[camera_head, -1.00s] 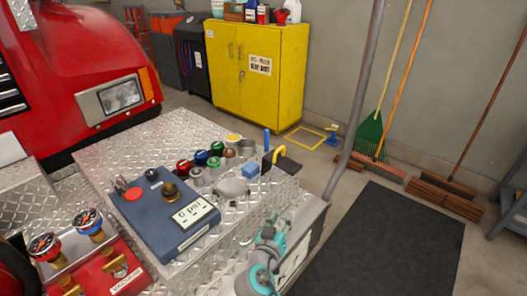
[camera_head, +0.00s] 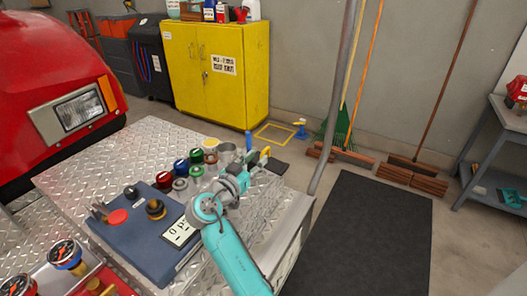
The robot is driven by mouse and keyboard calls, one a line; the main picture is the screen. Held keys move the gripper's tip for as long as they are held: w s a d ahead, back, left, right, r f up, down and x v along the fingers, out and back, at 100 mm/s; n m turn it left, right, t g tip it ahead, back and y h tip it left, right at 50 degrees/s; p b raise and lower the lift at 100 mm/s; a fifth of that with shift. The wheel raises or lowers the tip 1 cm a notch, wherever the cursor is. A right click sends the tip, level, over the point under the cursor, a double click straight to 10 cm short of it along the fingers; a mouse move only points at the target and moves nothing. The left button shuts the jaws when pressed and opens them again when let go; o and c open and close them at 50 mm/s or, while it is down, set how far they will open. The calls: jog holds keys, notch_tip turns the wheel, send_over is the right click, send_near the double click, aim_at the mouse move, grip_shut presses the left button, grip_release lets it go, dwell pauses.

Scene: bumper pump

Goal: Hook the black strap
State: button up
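A flat black piece (camera_head: 278,167), which may be the black strap, lies at the far right corner of the metal diamond-plate deck (camera_head: 150,140). A small yellow part (camera_head: 265,154) and a blue upright part (camera_head: 249,141) stand beside it. My teal and grey arm reaches up from the bottom over the deck's right side. My gripper (camera_head: 253,163) is at its far end, close to the yellow part and the black piece. Its fingers are small and partly hidden by my wrist. I cannot tell whether they touch anything or are open or shut.
Several coloured caps (camera_head: 196,157) stand left of my wrist. A grey pole (camera_head: 335,90) rises beyond the deck's right side. A dark mat (camera_head: 375,235) covers the floor at right.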

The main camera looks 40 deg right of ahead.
aim_at(262, 154)
jog(key=shift+x, duration=2.75)
jog(key=shift+c, duration=0.2)
grip_shut()
